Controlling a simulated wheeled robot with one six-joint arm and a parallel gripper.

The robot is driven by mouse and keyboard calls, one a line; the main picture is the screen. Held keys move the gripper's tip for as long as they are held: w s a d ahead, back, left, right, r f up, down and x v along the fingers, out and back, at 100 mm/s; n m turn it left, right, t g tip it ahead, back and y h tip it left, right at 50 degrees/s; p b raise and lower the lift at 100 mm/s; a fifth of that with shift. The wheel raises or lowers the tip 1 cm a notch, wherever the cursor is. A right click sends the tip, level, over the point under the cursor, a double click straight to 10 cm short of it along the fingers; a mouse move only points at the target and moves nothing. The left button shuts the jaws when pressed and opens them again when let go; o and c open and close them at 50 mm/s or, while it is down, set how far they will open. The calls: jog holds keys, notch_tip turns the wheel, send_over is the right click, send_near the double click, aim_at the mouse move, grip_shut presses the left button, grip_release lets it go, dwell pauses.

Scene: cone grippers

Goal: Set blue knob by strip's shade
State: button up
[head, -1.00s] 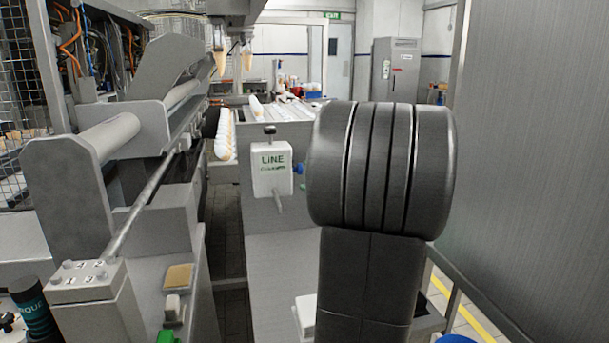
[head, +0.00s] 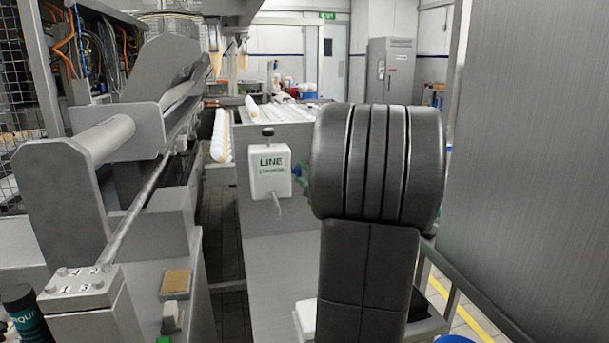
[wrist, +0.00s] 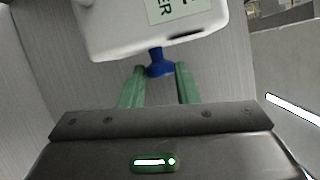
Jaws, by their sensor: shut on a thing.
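In the head view my dark arm hides most of the gripper. I cannot make out a shade strip in either view.
A grey roller machine (head: 100,140) fills the left. A grey panel wall (head: 530,170) closes the right side. A grey lever (head: 276,203) hangs under the box.

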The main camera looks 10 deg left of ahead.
jog(key=shift+r+p, duration=0.2)
jog(key=shift+p, duration=0.35)
jog(key=shift+w+a+r+m+g+h+p, duration=0.1)
jog(key=shift+w+r+m+g+h+p, duration=0.95)
jog(key=shift+p, duration=4.45)
jog(key=shift+s+a+f+m+g+h+p, duration=0.1)
jog(key=shift+s+f+m+g+h+p, duration=0.35)
jog(key=shift+g+h+p, duration=2.35)
jog(key=shift+w+a+r+m+g+y+p, duration=0.3)
jog(key=shift+g+p, duration=1.65)
jog(key=shift+p, duration=6.25)
jog(key=shift+s+d+r, duration=0.1)
jog(key=shift+s+d, duration=0.05)
jog(key=shift+d, duration=0.05)
